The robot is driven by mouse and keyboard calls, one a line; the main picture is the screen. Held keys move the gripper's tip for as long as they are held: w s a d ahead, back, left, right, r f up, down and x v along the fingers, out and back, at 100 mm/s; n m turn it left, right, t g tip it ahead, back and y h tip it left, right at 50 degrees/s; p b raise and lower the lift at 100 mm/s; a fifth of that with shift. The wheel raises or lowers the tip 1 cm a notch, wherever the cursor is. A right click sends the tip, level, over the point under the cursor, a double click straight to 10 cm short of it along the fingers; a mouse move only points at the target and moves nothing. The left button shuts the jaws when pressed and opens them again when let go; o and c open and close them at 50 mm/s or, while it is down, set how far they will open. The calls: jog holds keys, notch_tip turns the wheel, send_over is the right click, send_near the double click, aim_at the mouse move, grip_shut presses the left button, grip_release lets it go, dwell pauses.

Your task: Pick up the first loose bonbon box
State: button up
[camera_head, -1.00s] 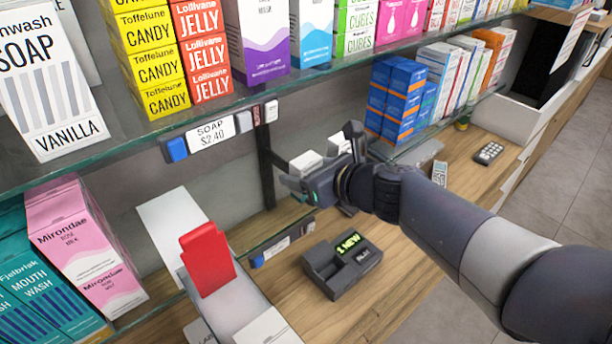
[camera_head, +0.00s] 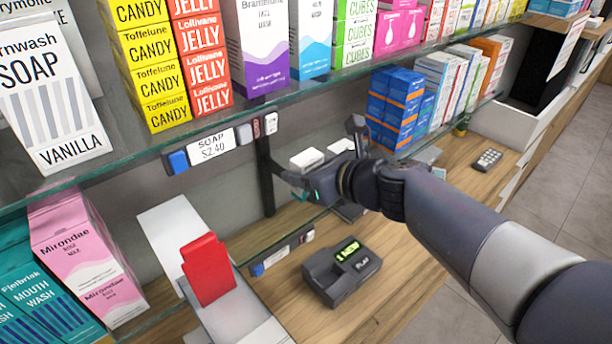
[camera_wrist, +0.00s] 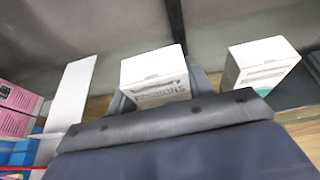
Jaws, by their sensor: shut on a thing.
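My gripper (camera_head: 337,165) reaches in over the lower glass shelf, seen from the side in the head view. In the wrist view my gripper (camera_wrist: 158,92) has its grey fingers on both sides of a white bonbon box (camera_wrist: 155,72) and is shut on it. Dark lettering shows on the box's near face, upside down; its lower part is hidden behind my gripper. A second white box (camera_wrist: 262,62) stands apart, to the right in the wrist view. In the head view small white tops show by the gripper, one of them (camera_head: 306,159) to its left; which is held is unclear there.
Blue boxes (camera_head: 397,105) stand stacked just beyond my gripper. The upper glass shelf (camera_head: 300,92), full of boxes, runs above it. A dark device with a green display (camera_head: 342,272) stands on the wooden counter below. A red card (camera_head: 208,270) stands at the left.

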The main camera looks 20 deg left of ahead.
aim_at(307, 157)
notch_tip(307, 157, up, 4)
jog(key=shift+r+p, duration=0.2)
jog(key=shift+p, duration=0.4)
jog(key=s+d+b, duration=0.1)
jog(key=s+d, duration=0.3)
jog(key=d, duration=0.4)
jog(key=s+d+b, duration=0.2)
jog(key=s+d, duration=0.3)
jog(key=d, duration=0.4)
jog(key=shift+d+f, duration=0.2)
